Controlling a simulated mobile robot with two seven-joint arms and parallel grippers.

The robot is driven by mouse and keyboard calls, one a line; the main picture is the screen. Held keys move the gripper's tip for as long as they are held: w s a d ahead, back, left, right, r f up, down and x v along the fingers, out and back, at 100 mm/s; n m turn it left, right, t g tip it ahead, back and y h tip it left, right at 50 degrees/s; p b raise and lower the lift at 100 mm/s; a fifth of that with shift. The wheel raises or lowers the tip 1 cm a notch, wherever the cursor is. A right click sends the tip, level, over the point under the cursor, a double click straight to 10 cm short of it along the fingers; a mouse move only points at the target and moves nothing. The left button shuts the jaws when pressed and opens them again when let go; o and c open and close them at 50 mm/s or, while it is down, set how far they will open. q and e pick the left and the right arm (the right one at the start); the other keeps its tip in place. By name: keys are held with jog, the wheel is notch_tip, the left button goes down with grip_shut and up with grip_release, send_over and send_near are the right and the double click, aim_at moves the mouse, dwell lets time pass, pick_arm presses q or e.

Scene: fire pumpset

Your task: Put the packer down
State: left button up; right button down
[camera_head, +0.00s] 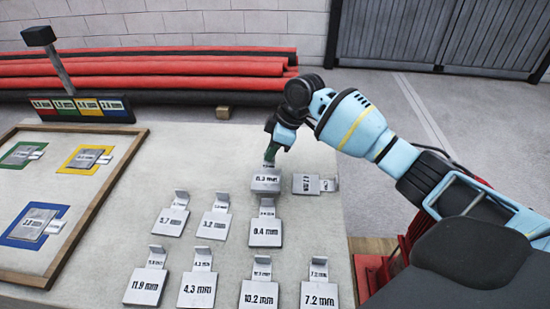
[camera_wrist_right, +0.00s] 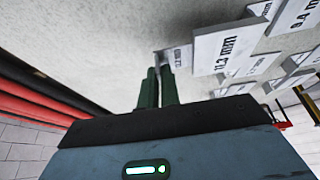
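The grey metal packer (camera_head: 266,184) under my right gripper is a thick plate with an upright tab; in the right wrist view (camera_wrist_right: 222,48) it reads 11.3 mm. My right gripper (camera_head: 271,154) reaches down to it near the table's back right. In the right wrist view the green fingertips (camera_wrist_right: 160,72) are close together, with the tab (camera_wrist_right: 178,57) between them. I cannot tell whether the plate touches the table (camera_head: 205,150). My left gripper is not in view.
Several other labelled packers stand near, including a 9.4 mm one (camera_head: 265,232) in front and one (camera_head: 306,184) to the right. A wooden-rimmed board (camera_head: 98,205) with coloured squares lies left. Red pipes (camera_head: 170,68) lie behind. The table's back middle is clear.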

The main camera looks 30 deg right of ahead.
jog(key=shift+w+d, duration=0.1)
jog(key=shift+d, duration=0.15)
jog(key=f, duration=0.2)
jog(key=shift+d+f, duration=0.4)
jog(key=shift+f, duration=0.35)
jog(key=shift+f, duration=0.1)
jog(key=c, duration=1.6)
grip_release()
jog(key=p+v, duration=0.1)
jog(key=v, duration=1.1)
jog(key=shift+a, duration=0.1)
